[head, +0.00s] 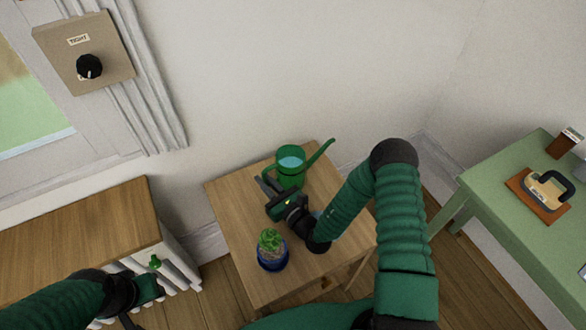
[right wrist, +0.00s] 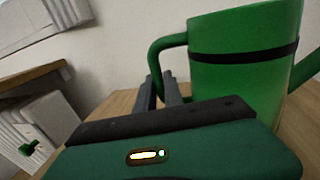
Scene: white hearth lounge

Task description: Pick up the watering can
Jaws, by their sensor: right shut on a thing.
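The green watering can (head: 291,176) is at the back of the small wooden table (head: 228,205), upright, with light blue inside and its spout pointing up to the right. In the right wrist view the can (right wrist: 240,75) has a black band, and its handle (right wrist: 155,55) curves toward my fingers. My right gripper (head: 268,190) is shut on the handle, left of the can's body; its fingers also show in the right wrist view (right wrist: 158,92). The can's base is hidden, so I cannot tell whether it touches the table. My left gripper (head: 143,290) is at the lower left, away from the can, its fingers unclear.
A plant in a blue pot (head: 272,258) stands near the table's front, close to my right forearm. A wooden-topped radiator cover (head: 75,235) with a green valve knob (head: 155,262) is at the left. A green table (head: 500,190) with several items stands at the right.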

